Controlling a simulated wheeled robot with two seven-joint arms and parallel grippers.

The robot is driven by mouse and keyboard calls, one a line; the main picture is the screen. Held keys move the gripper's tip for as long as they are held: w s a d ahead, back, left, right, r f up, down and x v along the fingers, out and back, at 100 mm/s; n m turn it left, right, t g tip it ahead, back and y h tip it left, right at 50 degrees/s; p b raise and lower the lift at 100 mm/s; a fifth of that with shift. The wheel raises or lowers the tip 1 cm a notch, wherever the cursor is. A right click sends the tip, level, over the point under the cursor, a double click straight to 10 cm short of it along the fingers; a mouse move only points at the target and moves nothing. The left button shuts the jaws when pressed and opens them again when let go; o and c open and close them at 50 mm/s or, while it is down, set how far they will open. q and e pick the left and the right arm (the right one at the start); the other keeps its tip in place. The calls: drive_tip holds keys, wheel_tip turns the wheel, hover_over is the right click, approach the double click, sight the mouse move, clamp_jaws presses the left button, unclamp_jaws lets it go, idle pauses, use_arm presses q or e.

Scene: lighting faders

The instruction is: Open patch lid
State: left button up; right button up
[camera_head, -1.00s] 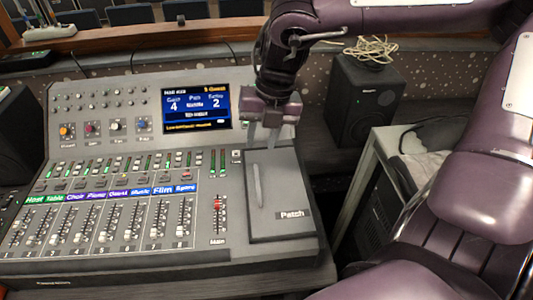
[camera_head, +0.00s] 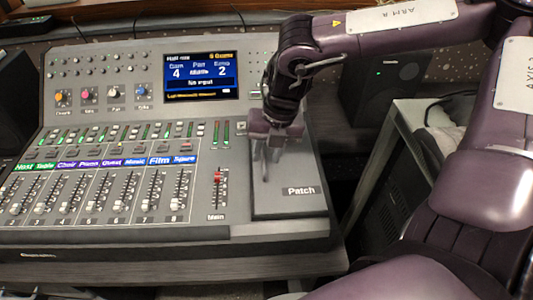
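The patch lid (camera_head: 290,203) is the dark grey panel at the right end of the mixing console, marked "Patch". It looks closed, lying flush with the console. My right gripper (camera_head: 267,158) points down over the lid's upper left part, where the lid's slim upright handle is. The fingers reach to about the handle and hide most of it. I cannot tell whether they touch or grip it. My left gripper is not in view.
The mixing console (camera_head: 120,236) fills the left and middle, with faders, knobs and a lit screen (camera_head: 197,77). The red main fader (camera_head: 217,177) is close left of the lid. A black speaker (camera_head: 405,78) and a grey-framed rack (camera_head: 385,150) stand at the right.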

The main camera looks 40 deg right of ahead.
drive_tip(key=shift+a+f, duration=0.1)
drive_tip(key=shift+f, duration=0.5)
clamp_jaws()
